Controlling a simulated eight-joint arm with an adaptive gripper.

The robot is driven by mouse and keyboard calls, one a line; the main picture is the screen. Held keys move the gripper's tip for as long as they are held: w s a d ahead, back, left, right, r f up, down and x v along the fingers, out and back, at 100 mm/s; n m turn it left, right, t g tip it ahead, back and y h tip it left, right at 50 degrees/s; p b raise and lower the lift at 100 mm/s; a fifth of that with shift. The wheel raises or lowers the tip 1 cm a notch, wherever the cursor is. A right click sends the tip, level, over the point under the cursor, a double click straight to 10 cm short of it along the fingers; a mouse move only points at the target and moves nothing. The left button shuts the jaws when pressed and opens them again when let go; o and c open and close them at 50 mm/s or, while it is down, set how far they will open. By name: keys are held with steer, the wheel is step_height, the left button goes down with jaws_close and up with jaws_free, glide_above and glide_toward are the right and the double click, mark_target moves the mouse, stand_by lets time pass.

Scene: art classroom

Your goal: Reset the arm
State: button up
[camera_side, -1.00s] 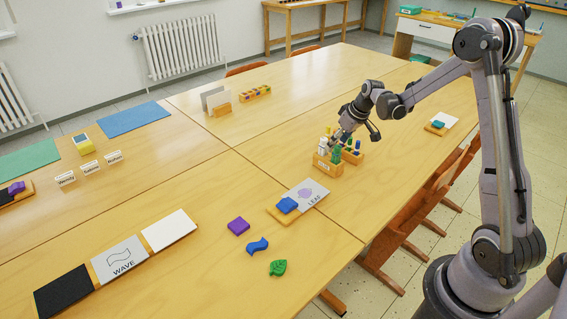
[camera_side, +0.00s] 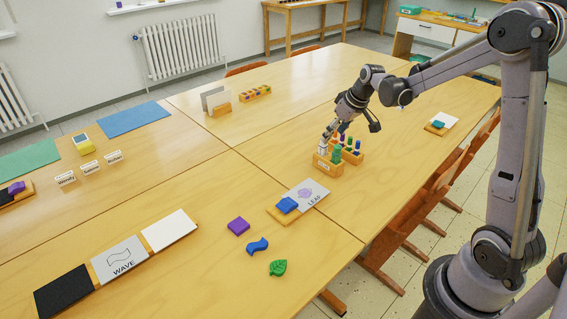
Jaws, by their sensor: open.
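My gripper (camera_side: 326,142) points down at the left end of a small wooden block holder (camera_side: 326,168) on the table. Its fingers are open, close to a white peg-like piece (camera_side: 322,149) standing in the holder. I cannot tell whether they touch it. A green piece (camera_side: 337,154) stands beside the white one. Behind is a second wooden holder (camera_side: 352,157) with several coloured pegs. My arm reaches in from the right.
A card marked LEAF (camera_side: 312,192) with a blue block (camera_side: 287,205) lies nearby. Purple (camera_side: 238,226), blue (camera_side: 257,245) and green leaf (camera_side: 278,268) shapes lie on the front table. A WAVE card (camera_side: 119,261) lies left. The table's middle is mostly clear.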

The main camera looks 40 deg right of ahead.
steer(key=s+a+r+t, duration=0.1)
steer(key=s+a+r, duration=0.2)
steer(key=s+a, duration=0.6)
steer(key=s+a+r+t, duration=0.1)
steer(key=s+a+r, duration=0.3)
steer(key=s+a, duration=0.6)
steer(key=shift+a+r, duration=0.2)
steer(key=shift+a, duration=0.2)
steer(key=shift+w, duration=0.1)
